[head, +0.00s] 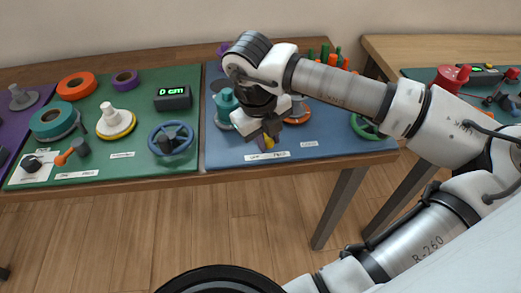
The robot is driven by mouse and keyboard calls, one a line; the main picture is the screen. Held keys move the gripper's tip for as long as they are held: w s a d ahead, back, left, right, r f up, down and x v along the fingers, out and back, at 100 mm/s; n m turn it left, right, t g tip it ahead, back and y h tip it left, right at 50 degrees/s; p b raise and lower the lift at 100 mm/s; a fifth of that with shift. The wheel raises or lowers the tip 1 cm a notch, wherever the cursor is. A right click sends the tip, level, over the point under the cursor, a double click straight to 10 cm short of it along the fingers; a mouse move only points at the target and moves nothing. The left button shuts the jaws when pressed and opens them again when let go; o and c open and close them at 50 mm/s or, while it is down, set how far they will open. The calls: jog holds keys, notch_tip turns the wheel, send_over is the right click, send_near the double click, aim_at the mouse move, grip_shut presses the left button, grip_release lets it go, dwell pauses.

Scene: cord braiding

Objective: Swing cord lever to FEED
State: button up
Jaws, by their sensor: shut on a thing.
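My gripper (268,135) is over the front of the blue mat (222,150). It is shut on a small lever with a yellow part (268,143) showing at the fingertips. Most of this lever and its base are hidden behind the gripper. A white label (267,156) lies just in front of it, its text too small to read. I cannot tell which marked position the lever points to.
A green mat (130,168) to the left holds a blue handwheel (170,138), a display (173,98) reading 0 cm and an orange-handled lever (63,158). A teal spool (227,100) stands left of my gripper. A green handwheel (362,129) is partly hidden by my arm.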

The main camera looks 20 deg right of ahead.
jog(key=d+n+b, duration=0.1)
jog(key=n+b, duration=0.2)
jog(key=shift+s+d+f+t, duration=0.1)
jog(key=shift+d+f+t, duration=0.1)
jog(key=shift+d+t, duration=0.15)
jog(key=shift+d+r+n+b, duration=0.2)
jog(key=shift+d+n+b, duration=0.3)
jog(key=shift+n+b, duration=0.55)
grip_shut()
jog(key=shift+n, duration=0.25)
jog(key=o, duration=0.9)
grip_release()
jog(key=shift+o, duration=0.2)
jog(key=shift+r, duration=0.1)
jog(key=v, duration=1.3)
jog(key=shift+d+r+p, duration=0.25)
jog(key=shift+r+p, duration=0.1)
jog(key=shift+r, duration=0.05)
jog(key=shift+s+f, duration=0.1)
jog(key=shift+s, duration=0.1)
